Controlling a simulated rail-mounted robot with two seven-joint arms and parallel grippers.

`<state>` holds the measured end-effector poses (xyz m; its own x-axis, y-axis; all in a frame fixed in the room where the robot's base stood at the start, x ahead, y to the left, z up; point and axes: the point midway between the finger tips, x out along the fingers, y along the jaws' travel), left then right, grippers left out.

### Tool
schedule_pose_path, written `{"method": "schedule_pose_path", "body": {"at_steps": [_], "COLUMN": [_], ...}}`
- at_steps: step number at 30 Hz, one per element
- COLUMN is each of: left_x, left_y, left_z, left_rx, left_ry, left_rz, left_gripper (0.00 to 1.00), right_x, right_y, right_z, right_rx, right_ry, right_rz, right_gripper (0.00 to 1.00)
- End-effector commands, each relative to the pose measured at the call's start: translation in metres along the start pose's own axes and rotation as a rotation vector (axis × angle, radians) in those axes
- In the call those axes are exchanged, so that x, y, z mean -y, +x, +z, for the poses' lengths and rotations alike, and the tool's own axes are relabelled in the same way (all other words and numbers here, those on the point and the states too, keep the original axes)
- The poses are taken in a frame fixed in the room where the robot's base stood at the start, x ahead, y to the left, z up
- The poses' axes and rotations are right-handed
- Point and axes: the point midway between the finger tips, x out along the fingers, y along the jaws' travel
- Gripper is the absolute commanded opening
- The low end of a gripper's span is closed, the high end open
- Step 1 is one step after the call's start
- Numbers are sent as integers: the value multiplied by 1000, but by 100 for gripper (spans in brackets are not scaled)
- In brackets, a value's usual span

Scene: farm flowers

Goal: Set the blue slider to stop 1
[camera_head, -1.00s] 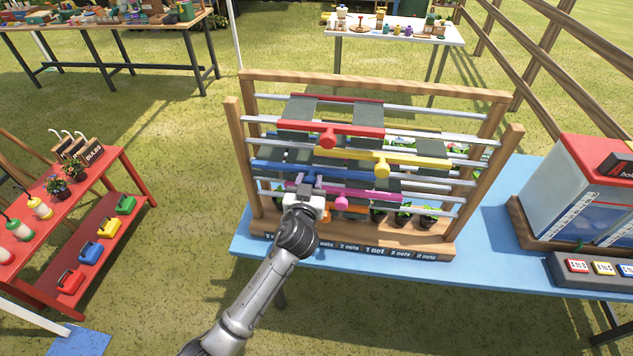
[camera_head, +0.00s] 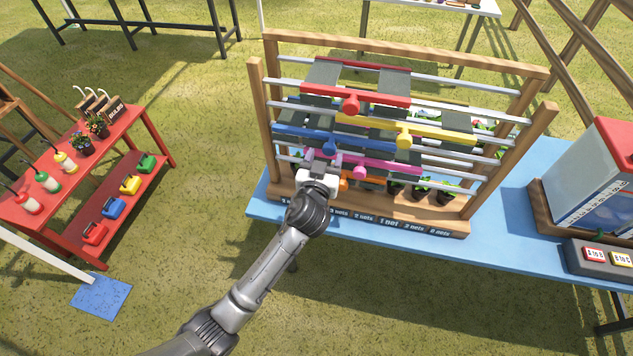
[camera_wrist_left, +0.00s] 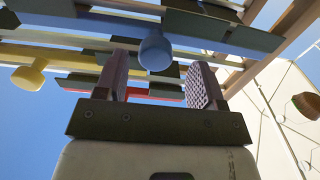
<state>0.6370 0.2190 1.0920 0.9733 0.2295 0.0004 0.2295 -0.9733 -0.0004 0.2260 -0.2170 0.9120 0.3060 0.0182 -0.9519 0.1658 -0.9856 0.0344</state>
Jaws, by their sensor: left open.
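The blue slider is a blue bar (camera_head: 291,136) on the left part of a wooden rack with metal rails. Its round blue knob (camera_wrist_left: 155,52) shows in the left wrist view, between and just past the finger tips. My left gripper (camera_head: 321,160) is open in front of the blue bar, with a finger on either side of the knob's line. I cannot tell whether the fingers touch the knob. In the head view the gripper mostly hides the knob. The stop labels (camera_head: 389,222) run along the rack's front base; those at the left are partly covered. My right gripper is not in view.
Red (camera_head: 382,98), yellow (camera_head: 436,132) and pink (camera_head: 388,167) sliders sit close above and below the blue bar. Potted plants (camera_head: 443,191) stand under them. A red shelf (camera_head: 147,125) stands at left; a box with buttons (camera_head: 594,253) at right.

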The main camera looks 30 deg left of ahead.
Motion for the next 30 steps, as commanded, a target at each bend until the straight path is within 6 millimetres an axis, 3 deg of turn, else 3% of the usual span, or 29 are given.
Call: {"method": "schedule_pose_path", "body": {"at_steps": [6, 15, 21, 30], "left_x": [0, 0, 1, 1], "left_y": [-46, -89, -101, -103], "left_z": [1, 1, 0, 0], "left_rx": [2, 1, 0, 0], "left_ry": [-3, -2, 0, 0], "left_rz": [-1, -1, -1, -1], "left_gripper": [63, 63, 63, 63], "right_x": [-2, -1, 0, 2], "right_y": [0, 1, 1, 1], "right_z": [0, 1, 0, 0], "right_rx": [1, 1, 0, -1], "right_ry": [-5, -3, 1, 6], "right_rz": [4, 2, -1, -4], "right_gripper": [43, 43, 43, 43]}}
